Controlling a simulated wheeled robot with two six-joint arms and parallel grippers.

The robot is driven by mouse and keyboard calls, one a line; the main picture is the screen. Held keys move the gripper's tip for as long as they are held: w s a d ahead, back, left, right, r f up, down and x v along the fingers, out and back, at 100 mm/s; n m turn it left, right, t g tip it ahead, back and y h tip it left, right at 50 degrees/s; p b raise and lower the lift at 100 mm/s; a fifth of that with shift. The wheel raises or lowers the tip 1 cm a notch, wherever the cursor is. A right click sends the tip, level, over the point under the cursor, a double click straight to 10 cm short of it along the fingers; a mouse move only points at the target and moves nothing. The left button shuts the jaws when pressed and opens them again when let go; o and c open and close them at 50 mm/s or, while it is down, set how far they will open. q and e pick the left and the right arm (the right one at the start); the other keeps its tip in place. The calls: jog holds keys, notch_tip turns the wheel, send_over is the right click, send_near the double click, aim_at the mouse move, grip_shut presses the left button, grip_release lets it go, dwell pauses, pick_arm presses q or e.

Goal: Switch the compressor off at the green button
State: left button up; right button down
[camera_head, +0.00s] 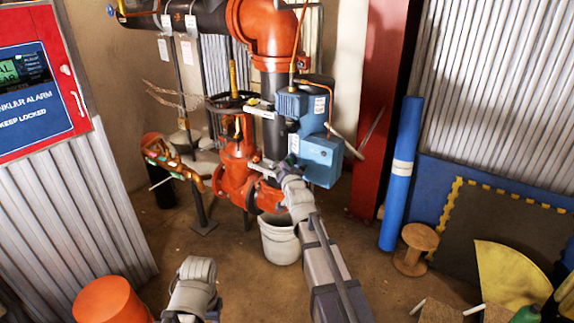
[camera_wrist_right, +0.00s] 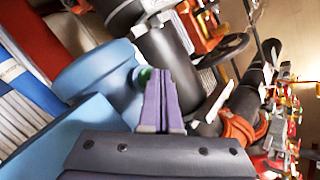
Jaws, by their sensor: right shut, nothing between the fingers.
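The compressor is a blue unit with a ribbed motor (camera_head: 291,103) above a blue box (camera_head: 321,160), beside the red and black pipework. In the right wrist view the blue housing (camera_wrist_right: 95,75) fills the left side. The green button (camera_wrist_right: 146,74) shows there as a small green patch, partly hidden behind my right fingertips. My right gripper (camera_wrist_right: 160,72) is shut and empty, its purple fingers pointing at the housing by the button. I cannot tell whether they touch it. In the head view my right gripper (camera_head: 287,167) is at the box's left side.
Red valves (camera_head: 239,165) and a handwheel (camera_head: 229,100) stand just left of the compressor. A white bucket (camera_head: 280,242) is below my right wrist. A red column (camera_head: 375,110) and blue roll (camera_head: 402,170) stand right. A red alarm cabinet (camera_head: 40,80) is at left.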

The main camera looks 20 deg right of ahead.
jog(key=shift+s+a, duration=0.15)
jog(key=shift+s+a, duration=0.9)
jog(key=shift+a, duration=0.3)
jog(key=shift+s+a, duration=0.9)
jog(key=shift+a, duration=0.25)
